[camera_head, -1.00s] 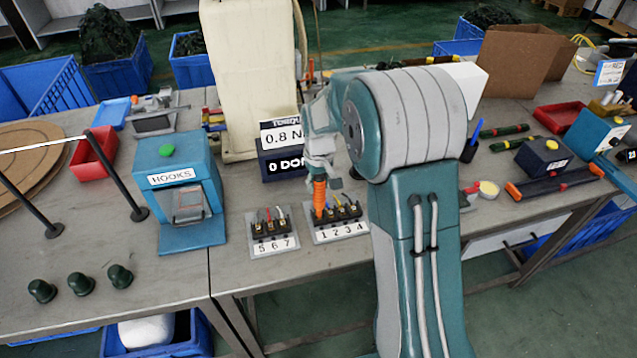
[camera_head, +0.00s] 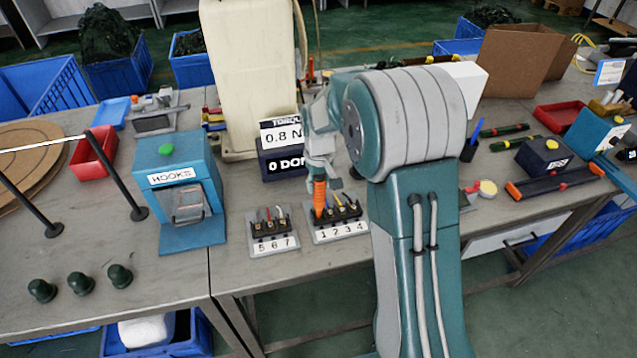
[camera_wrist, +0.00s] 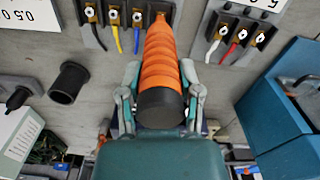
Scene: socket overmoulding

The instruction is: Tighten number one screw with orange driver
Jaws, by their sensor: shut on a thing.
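My gripper (camera_head: 320,165) is shut on the orange driver (camera_head: 319,194), which is upright with its tip pointing down at the terminal block (camera_head: 340,236) labelled 1 2 3 4. The driver stands over the left end of that block, by the number 1. In the wrist view the ribbed orange handle (camera_wrist: 160,65) with its dark end cap lies between the two fingers (camera_wrist: 160,105). The driver covers the screw at 1, so I cannot see the tip meet it.
A second block (camera_head: 273,247) labelled 5 6 7 stands close to the left. The torque display (camera_head: 283,150) reading 0.8 N and 0 DON is behind the driver. The blue HOOKS box (camera_head: 180,200) stands further left. A black cup (camera_wrist: 69,82) shows in the wrist view.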

